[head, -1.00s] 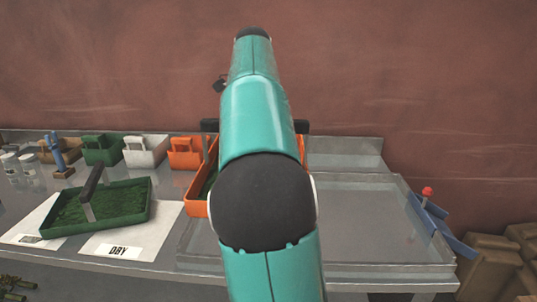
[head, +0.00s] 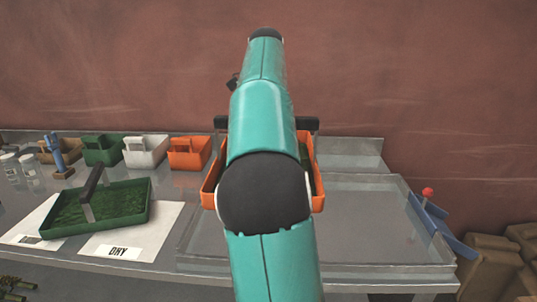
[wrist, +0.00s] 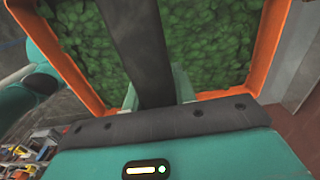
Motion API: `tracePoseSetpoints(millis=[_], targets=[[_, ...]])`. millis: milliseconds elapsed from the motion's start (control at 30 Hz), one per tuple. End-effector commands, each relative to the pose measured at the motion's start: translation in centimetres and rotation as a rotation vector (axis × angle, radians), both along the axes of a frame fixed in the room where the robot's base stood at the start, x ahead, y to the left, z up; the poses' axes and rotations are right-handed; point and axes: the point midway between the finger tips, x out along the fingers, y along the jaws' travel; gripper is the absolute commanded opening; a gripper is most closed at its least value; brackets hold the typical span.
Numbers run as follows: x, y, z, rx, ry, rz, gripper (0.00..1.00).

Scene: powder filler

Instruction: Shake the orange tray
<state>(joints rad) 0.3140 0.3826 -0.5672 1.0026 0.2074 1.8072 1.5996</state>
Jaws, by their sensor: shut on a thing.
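The orange tray (head: 209,188) is mostly hidden behind my arm in the head view, with its left and right walls showing on either side. In the wrist view the orange tray (wrist: 264,62) fills the upper part and holds green, lumpy material (wrist: 210,45). A dark handle bar (wrist: 140,50) runs across it. My gripper (wrist: 158,95) is shut on this handle, its pale green fingers on both sides of the bar. In the head view the fingers are hidden by my arm.
A green tray (head: 140,217) with green material stands at left, by a sheet marked DRY (head: 118,247). Small orange (head: 188,152), white (head: 146,151) and green (head: 101,150) containers line the back. A clear, empty shallow basin (head: 370,225) lies at right, near a blue lever with red knob (head: 428,192).

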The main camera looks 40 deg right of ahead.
Motion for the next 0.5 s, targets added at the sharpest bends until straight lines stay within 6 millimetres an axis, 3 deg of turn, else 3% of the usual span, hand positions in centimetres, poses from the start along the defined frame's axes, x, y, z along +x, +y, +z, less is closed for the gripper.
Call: tracePoseSetpoints(millis=[133, 400, 500], targets=[[0.0, -0.6, 0.1, -0.002, -0.003, 0.004, 0.0], [0.0, 3.8, 0.2, 0.001, -0.004, 0.006, 0.0], [0.0, 4.1, 0.1, -0.001, -0.001, 0.002, 0.0]])
